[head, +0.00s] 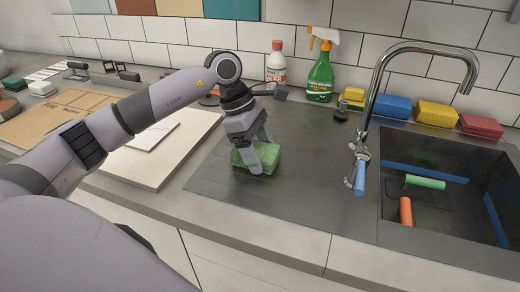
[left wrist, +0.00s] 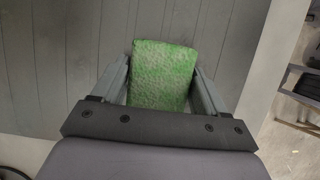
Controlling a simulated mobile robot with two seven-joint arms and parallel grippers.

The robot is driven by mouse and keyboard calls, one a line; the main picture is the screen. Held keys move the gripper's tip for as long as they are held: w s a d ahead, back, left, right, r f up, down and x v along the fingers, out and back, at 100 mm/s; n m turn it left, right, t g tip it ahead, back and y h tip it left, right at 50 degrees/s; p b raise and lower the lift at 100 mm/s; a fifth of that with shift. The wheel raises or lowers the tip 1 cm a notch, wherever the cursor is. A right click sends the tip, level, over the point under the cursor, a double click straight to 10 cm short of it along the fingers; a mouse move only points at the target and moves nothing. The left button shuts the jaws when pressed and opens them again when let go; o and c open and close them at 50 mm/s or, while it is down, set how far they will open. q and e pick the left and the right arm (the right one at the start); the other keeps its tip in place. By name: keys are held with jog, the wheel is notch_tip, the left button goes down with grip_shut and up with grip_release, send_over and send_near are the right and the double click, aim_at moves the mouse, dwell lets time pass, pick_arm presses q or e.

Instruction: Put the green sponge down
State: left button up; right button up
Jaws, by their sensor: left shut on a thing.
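The green sponge (head: 264,157) is between the fingers of my left gripper (head: 259,157) in the head view, over the dark drainboard (head: 310,190) left of the sink. In the left wrist view the sponge (left wrist: 162,75) fills the space between the two fingers of my left gripper (left wrist: 160,85), which is shut on it. Whether the sponge touches the drainboard or hangs just above it, I cannot tell. My right gripper is not in view.
The sink (head: 440,232) with a tall faucet (head: 385,75) is at the right. A green spray bottle (head: 320,78) and a white bottle (head: 276,64) stand behind. A pale board (head: 160,165) lies left. The front drainboard is clear.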

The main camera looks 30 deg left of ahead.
pick_arm(q)
jog(key=shift+f, duration=0.2)
jog(key=o, duration=1)
jog(key=shift+a+r, duration=0.15)
jog(key=shift+r, duration=0.4)
jog(key=v, duration=1.1)
jog(key=shift+s+a+r, duration=0.1)
jog(key=shift+a+r, duration=0.05)
